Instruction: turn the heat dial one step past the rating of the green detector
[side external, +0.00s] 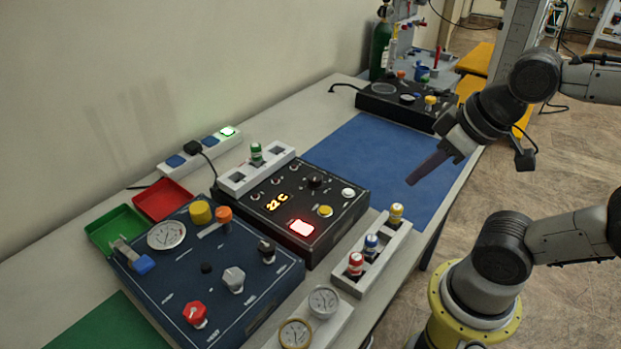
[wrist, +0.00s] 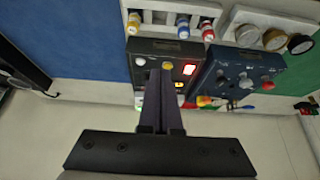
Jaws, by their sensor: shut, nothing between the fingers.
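The black console (side external: 290,212) shows an orange "22 C" display (side external: 278,202), a black dial (side external: 315,182), a yellow button (side external: 325,211) and a lit red switch (side external: 301,228). I cannot read the dial's marks. The green detector (side external: 256,152) stands upright in the back white rack; its rating is not legible. My gripper (side external: 411,182) is shut and empty, in the air over the blue mat, right of the console and apart from it. In the wrist view my gripper (wrist: 166,76) covers part of the console (wrist: 152,46); I cannot make out the dial there.
Yellow, blue and red detectors stand in the front white rack (side external: 349,279). The blue mat (side external: 365,150) is clear.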

